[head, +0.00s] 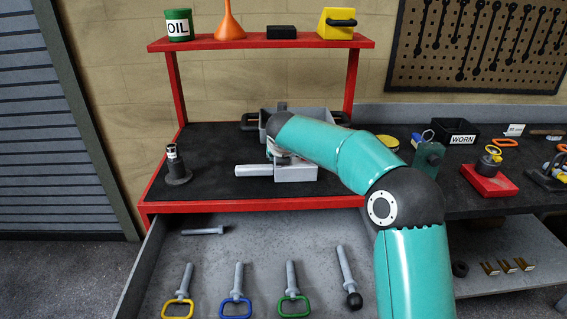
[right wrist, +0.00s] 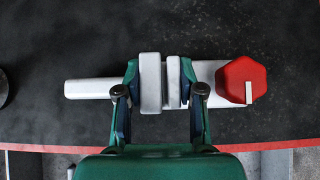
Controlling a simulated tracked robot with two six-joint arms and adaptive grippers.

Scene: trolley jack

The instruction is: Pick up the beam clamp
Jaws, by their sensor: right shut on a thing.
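The beam clamp (right wrist: 90,88) lies along the black table top in the right wrist view, a pale grey bar with two upright plates and a red hexagonal knob at its right end. My right gripper (right wrist: 160,82) has a finger on each side of the plates and is shut on them. In the head view the clamp's bar (head: 254,170) sticks out to the left on the red-edged table; my right gripper (head: 279,155) is above it, largely hidden by my arm. I cannot tell whether the clamp touches the table. My left gripper is not in view.
Behind stands a grey piece with black handles (head: 249,121). A dark bottle jack (head: 176,168) is at the left. A red shelf (head: 270,42) on posts runs above. The open drawer (head: 215,262) in front holds several pins. The table's left part is mostly clear.

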